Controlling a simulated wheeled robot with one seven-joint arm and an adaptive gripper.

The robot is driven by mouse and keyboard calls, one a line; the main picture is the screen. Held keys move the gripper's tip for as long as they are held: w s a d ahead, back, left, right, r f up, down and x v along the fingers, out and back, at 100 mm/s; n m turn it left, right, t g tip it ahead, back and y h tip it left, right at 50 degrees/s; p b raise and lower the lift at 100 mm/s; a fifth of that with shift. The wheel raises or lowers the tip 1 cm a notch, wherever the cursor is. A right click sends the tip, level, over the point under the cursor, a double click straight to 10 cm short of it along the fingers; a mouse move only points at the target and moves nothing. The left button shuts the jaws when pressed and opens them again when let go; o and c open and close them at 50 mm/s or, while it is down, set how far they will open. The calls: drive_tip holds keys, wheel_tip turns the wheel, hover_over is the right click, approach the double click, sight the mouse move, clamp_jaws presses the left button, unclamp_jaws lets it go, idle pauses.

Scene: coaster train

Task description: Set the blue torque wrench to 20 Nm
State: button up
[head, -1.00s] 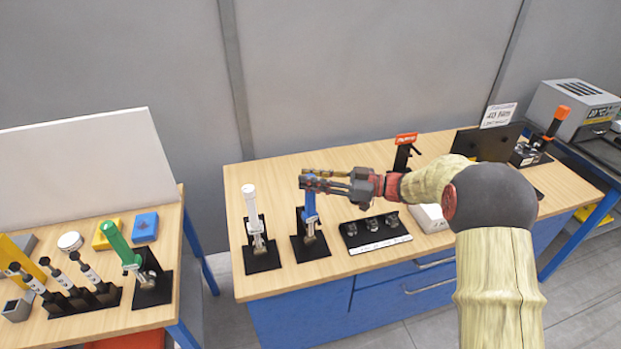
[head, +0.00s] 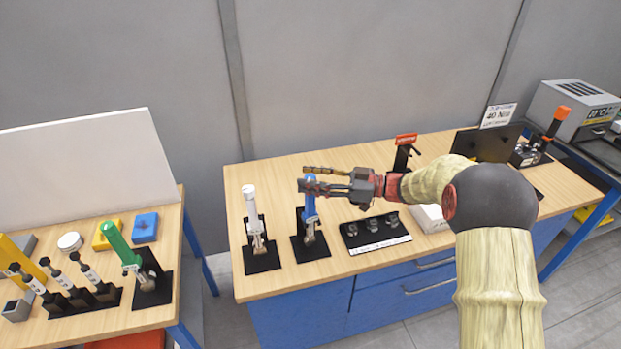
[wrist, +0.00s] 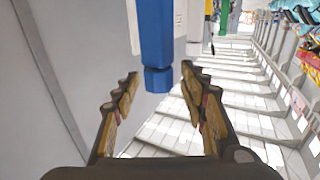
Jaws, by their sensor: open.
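The blue torque wrench (head: 309,208) stands upright in a black stand (head: 311,249) on the wooden bench. My gripper (head: 308,178) is at the upper part of its blue handle, coming from the right, with its fingers spread. In the wrist view, the blue handle (wrist: 157,45) hangs down from the top of the picture, and its end lies just beyond and between the tips of my open gripper (wrist: 159,84). I cannot tell whether either finger touches it. The torque scale cannot be read in these views.
A white wrench (head: 251,210) stands in its own stand to the left. A black socket tray (head: 375,234) lies to the right. A sign (head: 498,115) reading 40 Nm stands at the back right. A green wrench (head: 121,243) is on the left table.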

drive_tip(key=s+d, duration=0.2)
drive_tip(key=d, duration=1)
